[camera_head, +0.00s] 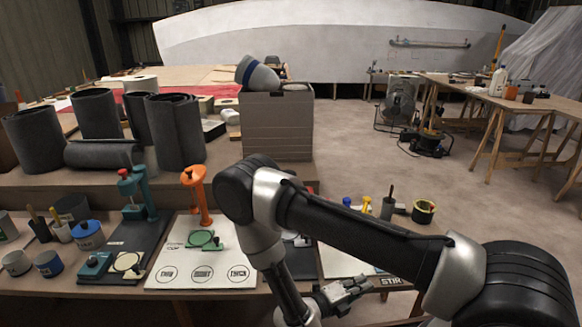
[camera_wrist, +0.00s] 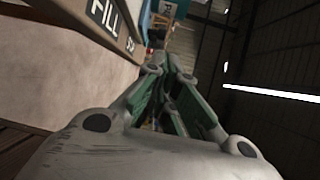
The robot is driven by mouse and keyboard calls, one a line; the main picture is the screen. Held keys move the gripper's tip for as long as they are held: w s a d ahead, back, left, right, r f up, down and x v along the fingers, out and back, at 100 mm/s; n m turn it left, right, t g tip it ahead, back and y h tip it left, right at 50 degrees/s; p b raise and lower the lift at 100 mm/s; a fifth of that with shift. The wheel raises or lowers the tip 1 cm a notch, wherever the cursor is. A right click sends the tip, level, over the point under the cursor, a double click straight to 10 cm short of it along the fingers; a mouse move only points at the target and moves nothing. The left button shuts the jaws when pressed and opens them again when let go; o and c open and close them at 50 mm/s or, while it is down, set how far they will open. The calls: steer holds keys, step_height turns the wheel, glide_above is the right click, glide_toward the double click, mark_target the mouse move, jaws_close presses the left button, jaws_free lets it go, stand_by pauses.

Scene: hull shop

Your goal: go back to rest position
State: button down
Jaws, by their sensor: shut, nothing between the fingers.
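My gripper (camera_head: 348,290) shows in the head view at the bottom middle, low by the front edge of the bench and below my bent arm. In the wrist view my gripper (camera_wrist: 158,45) points away with its fingers together and nothing between them. The bench edge, with a label reading FILL (camera_wrist: 103,14), runs along the left of the wrist view, close beside the gripper. My arm hides part of the bench top in the head view.
A white board with printed circles (camera_head: 200,277) holds an orange stand (camera_head: 196,195). A teal stand (camera_head: 138,195) is to its left. Dark rolls (camera_head: 178,132) and a cardboard box (camera_head: 277,125) stand behind. Open floor (camera_head: 365,150) lies at the back right, before a trestle table (camera_head: 480,95).

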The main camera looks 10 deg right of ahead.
steer(key=s+d+r+n+g+y, duration=0.1)
steer(key=s+d+r+n+y, duration=0.2)
steer(key=r+n, duration=0.7)
steer(key=s+d+r+n+y, duration=0.3)
steer(key=s+r+n+y, duration=0.3)
steer(key=r+n, duration=0.5)
steer(key=s+d+r+n+g+y, duration=0.1)
steer(key=s+d+r+n+y, duration=0.2)
steer(key=r+n, duration=0.7)
step_height(320, 180, up, 14)
steer(key=s+y, duration=0.2)
steer(key=y, duration=0.1)
steer(key=shift+d+n+g+y, duration=0.25)
steer(key=shift+n+g+y, duration=0.05)
steer(key=shift+n+y, duration=0.1)
